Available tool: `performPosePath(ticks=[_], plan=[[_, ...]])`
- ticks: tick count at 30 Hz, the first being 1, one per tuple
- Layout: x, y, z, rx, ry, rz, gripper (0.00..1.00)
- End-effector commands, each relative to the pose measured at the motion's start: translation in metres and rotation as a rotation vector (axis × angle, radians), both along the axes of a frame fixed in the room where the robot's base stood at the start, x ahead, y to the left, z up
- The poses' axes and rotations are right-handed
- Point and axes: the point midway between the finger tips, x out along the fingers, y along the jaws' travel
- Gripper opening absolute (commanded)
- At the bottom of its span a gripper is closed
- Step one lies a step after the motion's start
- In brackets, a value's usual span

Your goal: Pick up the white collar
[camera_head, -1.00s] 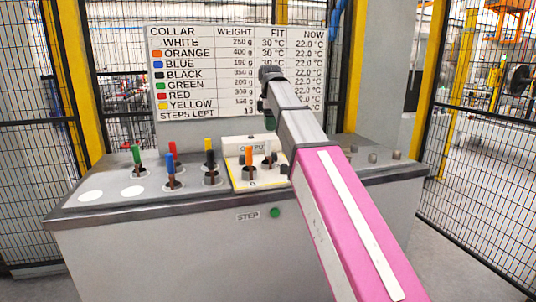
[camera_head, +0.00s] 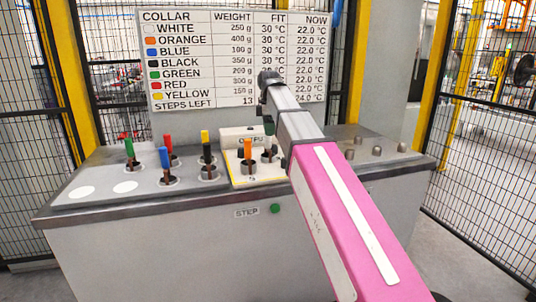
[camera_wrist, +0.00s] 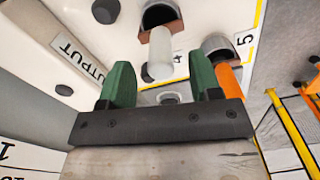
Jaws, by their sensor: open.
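The white collar (camera_wrist: 160,52) shows in the wrist view as a pale upright handle by a dark round socket on the console. My gripper (camera_wrist: 160,75) is open, with its two green fingers apart on either side of the white handle's line. I cannot tell how far the handle lies beyond the fingertips. In the head view my gripper (camera_head: 270,125) hangs over the pale output plate, and I cannot make out the white collar there.
The orange collar (camera_head: 248,149) stands close by; its handle (camera_wrist: 228,80) is right of my fingers in the wrist view. Blue (camera_head: 165,158), black (camera_head: 207,153), red, green and yellow collars stand to the left. A green step button (camera_head: 275,208) is on the console front.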

Motion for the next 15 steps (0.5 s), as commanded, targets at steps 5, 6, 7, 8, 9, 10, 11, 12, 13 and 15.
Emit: performPosePath(ticks=[5, 6, 7, 8, 9, 10, 11, 12, 13, 15], plan=[[-0.001, 0.005, -0.025, 0.0, 0.002, 0.001, 0.58], [-0.001, 0.004, -0.031, 0.0, 0.002, 0.0, 0.58], [-0.001, 0.004, -0.034, 0.0, 0.001, 0.0, 0.58], [-0.001, 0.004, -0.037, 0.0, 0.001, 0.0, 0.58], [-0.001, 0.004, -0.041, 0.0, 0.001, 0.0, 0.58], [-0.001, 0.004, -0.042, 0.0, 0.001, 0.0, 0.58], [0.0, 0.004, -0.043, 0.0, 0.0, 0.0, 0.58], [0.0, 0.004, -0.043, 0.0, 0.0, 0.0, 0.58], [0.0, 0.004, -0.043, 0.0, 0.0, 0.0, 0.58], [0.0, 0.004, -0.043, 0.0, 0.0, 0.0, 0.58]])
